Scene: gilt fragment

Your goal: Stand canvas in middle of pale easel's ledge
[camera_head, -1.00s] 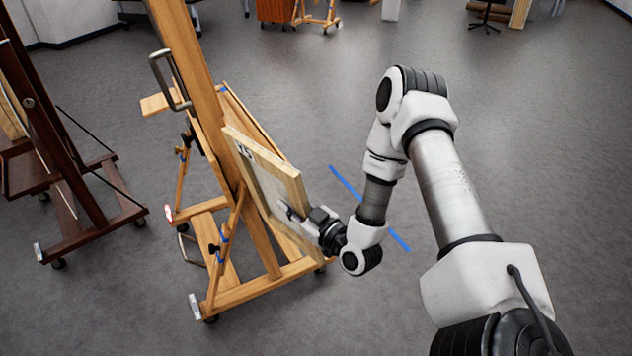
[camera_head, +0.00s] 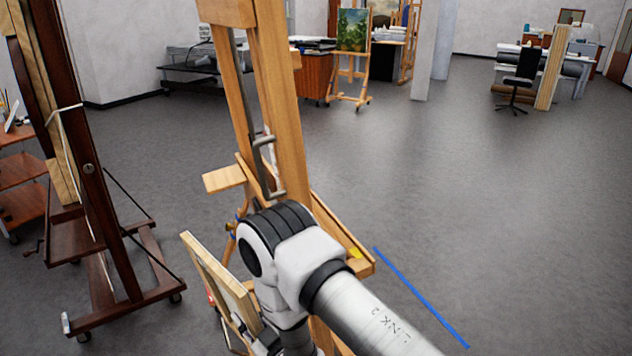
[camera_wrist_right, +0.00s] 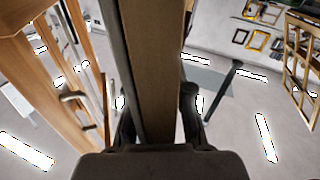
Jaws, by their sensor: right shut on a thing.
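The pale easel (camera_head: 293,125) stands in the middle of the head view, its ledge (camera_head: 330,222) crossing the mast, with a yellow mark near the right end. The canvas (camera_head: 218,278) shows nearly edge-on at the lower left, apart from the ledge in the picture and partly hidden by my right arm. In the wrist view, my right gripper (camera_wrist_right: 157,108) is shut on the canvas, whose wooden edge (camera_wrist_right: 152,55) runs up between the fingers. The pale easel (camera_wrist_right: 62,85) stands left of it there. My right fingers are hidden in the head view. My left gripper is out of view.
A dark easel (camera_head: 95,190) stands at the left, beside a shelf (camera_head: 20,172). A blue line (camera_head: 420,297) lies on the floor at the right. The floor right of the pale easel is clear. Furniture and a white column (camera_head: 433,55) stand farther back.

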